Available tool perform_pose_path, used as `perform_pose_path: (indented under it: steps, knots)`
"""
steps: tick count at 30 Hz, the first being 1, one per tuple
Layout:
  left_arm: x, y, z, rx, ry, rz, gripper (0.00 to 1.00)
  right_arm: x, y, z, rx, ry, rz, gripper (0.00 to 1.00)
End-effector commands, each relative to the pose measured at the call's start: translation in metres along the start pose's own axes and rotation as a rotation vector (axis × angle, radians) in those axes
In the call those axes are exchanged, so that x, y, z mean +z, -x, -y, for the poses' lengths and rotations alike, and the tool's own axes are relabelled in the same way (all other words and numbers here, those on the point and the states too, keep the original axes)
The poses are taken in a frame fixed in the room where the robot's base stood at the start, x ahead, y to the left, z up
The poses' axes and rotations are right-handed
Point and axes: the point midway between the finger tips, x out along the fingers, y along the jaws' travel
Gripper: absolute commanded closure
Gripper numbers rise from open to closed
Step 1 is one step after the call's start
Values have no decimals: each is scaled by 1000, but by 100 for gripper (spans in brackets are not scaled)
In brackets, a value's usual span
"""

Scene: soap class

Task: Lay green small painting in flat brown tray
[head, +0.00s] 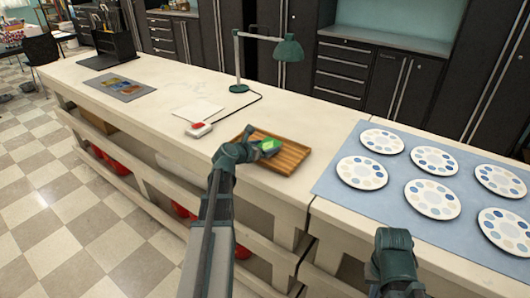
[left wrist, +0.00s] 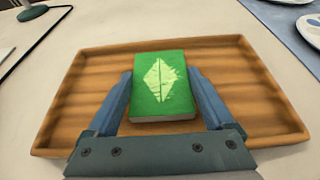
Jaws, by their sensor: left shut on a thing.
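The small green painting (left wrist: 161,88) has a pale yellow-green diamond pattern and shows between the two fingers of my left gripper (left wrist: 160,93) in the left wrist view. My left gripper is shut on it. The painting (head: 269,145) also shows in the head view, over the flat brown tray (head: 288,157). The tray (left wrist: 268,93) is wooden with low rims, and the painting is within its outline. I cannot tell whether the painting touches the tray floor. My right gripper (head: 392,285) is at the bottom right of the head view, away from the tray; its fingers are not clear.
A blue mat (head: 335,190) with several round palettes lies right of the tray. A green desk lamp (head: 288,50), a white box with a red button (head: 199,129) and a white sheet (head: 197,109) are behind and left. The countertop further left has free room.

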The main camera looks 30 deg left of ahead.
Motion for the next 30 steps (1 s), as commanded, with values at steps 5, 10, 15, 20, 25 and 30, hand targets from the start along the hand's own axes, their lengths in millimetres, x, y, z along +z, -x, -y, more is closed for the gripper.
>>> perform_pose_path:
  steps: [5, 10, 15, 20, 25, 30]
  knots:
    - [1, 1, 0, 0, 0, 0, 76, 0, 1, 0, 0, 0, 0, 100]
    - [-3, -1, 0, 0, 0, 0, 76, 0, -3, 0, 0, 0, 0, 100]
    - [-2, 0, 0, 0, 0, 0, 0, 0, -2, 0, 0, 0, 0, 100]
    - [-1, 0, 0, 0, 0, 0, 0, 0, -1, 0, 0, 0, 0, 100]
    - [3, 14, 0, 2, 0, 0, 0, 0, 8, -1, 0, 0, 0, 100]
    - [4, 51, 1, 3, 1, 0, 0, 1, 23, -2, 0, 0, 0, 100]
